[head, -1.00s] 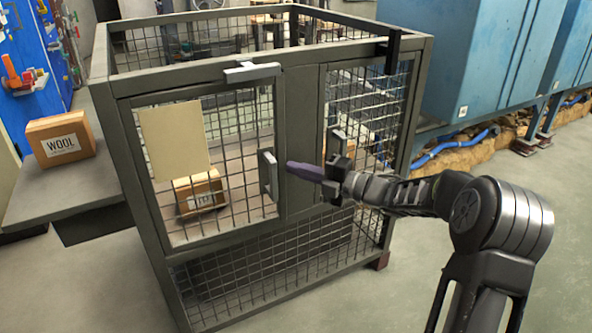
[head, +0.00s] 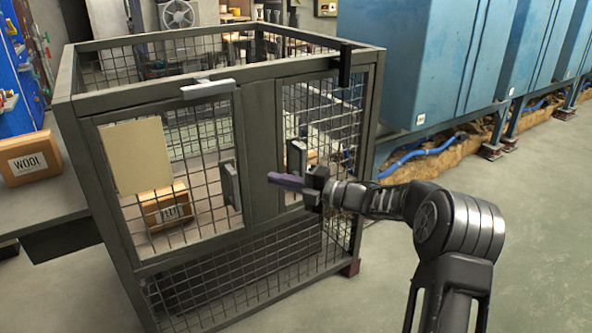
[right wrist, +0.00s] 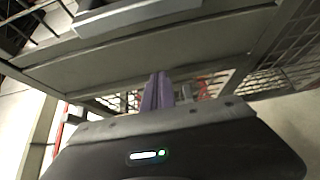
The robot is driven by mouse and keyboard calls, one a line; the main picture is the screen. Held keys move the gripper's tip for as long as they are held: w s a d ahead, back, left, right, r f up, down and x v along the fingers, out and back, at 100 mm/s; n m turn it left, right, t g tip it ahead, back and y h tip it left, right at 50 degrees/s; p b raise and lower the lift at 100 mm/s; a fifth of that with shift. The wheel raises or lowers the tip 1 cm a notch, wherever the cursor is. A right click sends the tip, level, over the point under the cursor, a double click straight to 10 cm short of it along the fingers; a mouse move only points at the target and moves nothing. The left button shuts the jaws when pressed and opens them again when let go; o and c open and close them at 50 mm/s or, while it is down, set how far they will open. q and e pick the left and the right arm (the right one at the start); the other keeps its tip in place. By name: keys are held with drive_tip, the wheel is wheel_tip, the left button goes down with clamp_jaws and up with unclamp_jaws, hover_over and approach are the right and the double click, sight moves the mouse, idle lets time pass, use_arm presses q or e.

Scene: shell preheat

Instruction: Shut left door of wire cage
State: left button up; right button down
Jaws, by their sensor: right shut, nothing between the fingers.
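The wire cage (head: 262,150) has a dark grey frame and two mesh doors in its front. The left door (head: 188,190) carries a beige panel and a grey upright handle (head: 231,185) near its right edge. It looks flush with the frame, though a small gap could not be told. A light grey latch bar (head: 207,88) sits above it. My right gripper (head: 275,179) is shut and empty, its purple fingers in front of the centre post, right of the left handle and apart from it. They also show in the right wrist view (right wrist: 158,92), below a grey bar. My left gripper is out of view.
The right door (head: 322,125) has its own handle (head: 296,157) close behind my right gripper, and a black latch (head: 344,64) above. Boxes sit inside the cage and on a side table, one marked WOOL (head: 31,160). Blue tanks (head: 415,60) stand behind right. Front floor is clear.

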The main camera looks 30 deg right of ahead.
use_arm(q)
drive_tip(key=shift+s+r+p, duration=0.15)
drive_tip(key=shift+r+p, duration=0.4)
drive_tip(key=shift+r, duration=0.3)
use_arm(e)
drive_tip(key=d, duration=0.1)
drive_tip(key=w+d, duration=0.1)
drive_tip(key=d, duration=0.3)
drive_tip(key=shift+w, duration=0.3)
drive_tip(key=s+a+r+m+t+h+p, duration=0.1)
drive_tip(key=a+r+m+t+p, duration=0.15)
drive_tip(key=a, duration=0.35)
drive_tip(key=s+a+r+m+t+h+p, duration=0.1)
drive_tip(key=s+a+r+p, duration=0.1)
drive_tip(key=a+p, duration=0.3)
use_arm(q)
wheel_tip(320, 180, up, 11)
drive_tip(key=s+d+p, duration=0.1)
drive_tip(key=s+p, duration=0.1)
drive_tip(key=p, duration=0.1)
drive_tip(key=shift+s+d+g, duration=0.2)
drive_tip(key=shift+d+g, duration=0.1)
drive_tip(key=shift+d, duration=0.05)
use_arm(e)
drive_tip(key=s+a+f+m+h, duration=0.1)
drive_tip(key=s+m+h, duration=0.3)
drive_tip(key=s+h, duration=0.5)
drive_tip(key=shift+s+a+f, duration=0.3)
drive_tip(key=shift+s+a, duration=0.1)
drive_tip(key=shift+s, duration=0.6)
